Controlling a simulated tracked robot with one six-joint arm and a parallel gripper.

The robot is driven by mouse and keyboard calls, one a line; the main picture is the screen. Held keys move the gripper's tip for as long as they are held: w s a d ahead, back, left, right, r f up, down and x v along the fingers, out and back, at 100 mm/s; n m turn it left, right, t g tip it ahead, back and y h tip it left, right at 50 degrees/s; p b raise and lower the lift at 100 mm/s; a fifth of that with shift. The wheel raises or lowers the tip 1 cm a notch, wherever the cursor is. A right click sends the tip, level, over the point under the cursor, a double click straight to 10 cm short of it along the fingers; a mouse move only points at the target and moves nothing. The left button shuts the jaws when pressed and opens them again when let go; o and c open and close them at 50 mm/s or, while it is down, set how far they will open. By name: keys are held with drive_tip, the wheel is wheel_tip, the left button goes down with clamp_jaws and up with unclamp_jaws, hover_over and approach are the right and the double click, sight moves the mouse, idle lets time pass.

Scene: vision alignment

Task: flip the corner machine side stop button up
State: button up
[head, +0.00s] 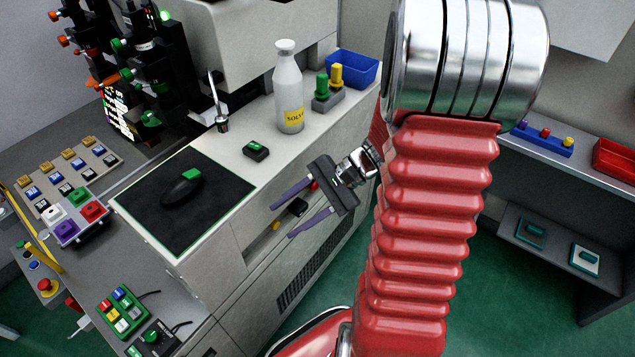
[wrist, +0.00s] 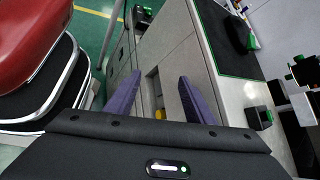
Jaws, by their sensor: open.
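My gripper (head: 281,220) is open and empty, its two purple fingers spread apart beside the side face of the grey machine cabinet (head: 225,240). On that side face is a recessed strip with a black switch-like part (head: 297,207), a yellow part (head: 277,224) and a red part (head: 313,186), partly hidden by my gripper. I cannot tell which of these is the stop button or how it is set. In the wrist view a yellow part (wrist: 159,113) shows between the fingers of my gripper (wrist: 160,77), near the palm. No contact is visible.
A red mushroom button (head: 46,286) is at far left. Green floor lies right of the cabinet.

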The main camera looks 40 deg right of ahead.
drive_tip(key=w+d+f+m+t, duration=0.2)
drive_tip(key=d+f+m+t, duration=0.6)
drive_tip(key=d, duration=0.4)
drive_tip(key=m+t+h, duration=0.5)
drive_tip(key=m+t, duration=0.1)
drive_tip(key=m, duration=0.3)
approach(316, 186)
drive_tip(key=v, duration=0.6)
drive_tip(key=shift+d+f, duration=0.1)
drive_tip(key=shift+d, duration=0.05)
drive_tip(key=shift+w, duration=0.15)
drive_tip(key=x, duration=1.3)
drive_tip(key=shift+w, duration=0.3)
drive_tip(key=shift+c, duration=0.3)
clamp_jaws()
